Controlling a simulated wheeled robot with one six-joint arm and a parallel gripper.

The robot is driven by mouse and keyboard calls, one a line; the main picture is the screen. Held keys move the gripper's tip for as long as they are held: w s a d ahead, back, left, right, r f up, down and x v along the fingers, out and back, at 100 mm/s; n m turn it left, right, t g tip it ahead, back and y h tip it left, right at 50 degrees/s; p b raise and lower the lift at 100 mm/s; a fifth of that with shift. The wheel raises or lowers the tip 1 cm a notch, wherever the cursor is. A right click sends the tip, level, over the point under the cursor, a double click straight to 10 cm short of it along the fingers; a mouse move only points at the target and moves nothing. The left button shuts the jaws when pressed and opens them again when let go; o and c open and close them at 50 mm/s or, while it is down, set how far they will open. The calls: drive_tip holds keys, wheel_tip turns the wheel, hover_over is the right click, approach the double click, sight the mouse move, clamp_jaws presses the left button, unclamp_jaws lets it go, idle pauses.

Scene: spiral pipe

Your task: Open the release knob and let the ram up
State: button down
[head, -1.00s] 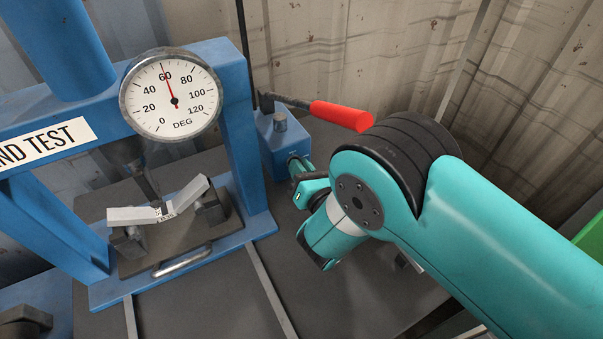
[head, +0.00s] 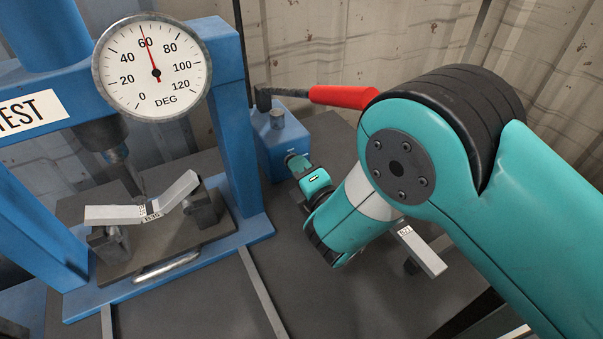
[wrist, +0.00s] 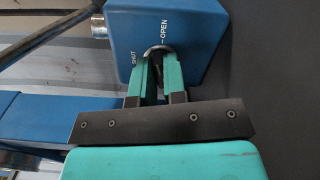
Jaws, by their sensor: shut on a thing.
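The blue pump block (head: 279,137) stands right of the press frame. Its release knob (wrist: 158,54) is a small dark part on the face marked SHUT and OPEN, mostly hidden by the jaws. My gripper (wrist: 160,72) is shut on the knob; in the head view its tips (head: 293,160) reach the block's near face. The ram (head: 122,165) is down in the blue press, its tip at the middle of a bent metal strip (head: 113,214). I cannot tell how hard it presses. The strip forms a V across two dark supports.
The dial gauge (head: 153,68) reads about 60 degrees. The pump lever with a red grip (head: 343,97) extends above the block, close to my arm. Another labelled metal bar (head: 421,250) lies right of my wrist. The bench front middle (head: 190,300) is clear.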

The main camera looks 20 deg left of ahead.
drive_tip(key=shift+a+r+m+b, duration=0.1)
drive_tip(key=shift+m+b, duration=0.2)
drive_tip(key=shift+m, duration=0.35)
drive_tip(key=shift+a+r+m+b, duration=0.1)
drive_tip(key=shift+m+b, duration=0.2)
drive_tip(key=shift+m, duration=0.65)
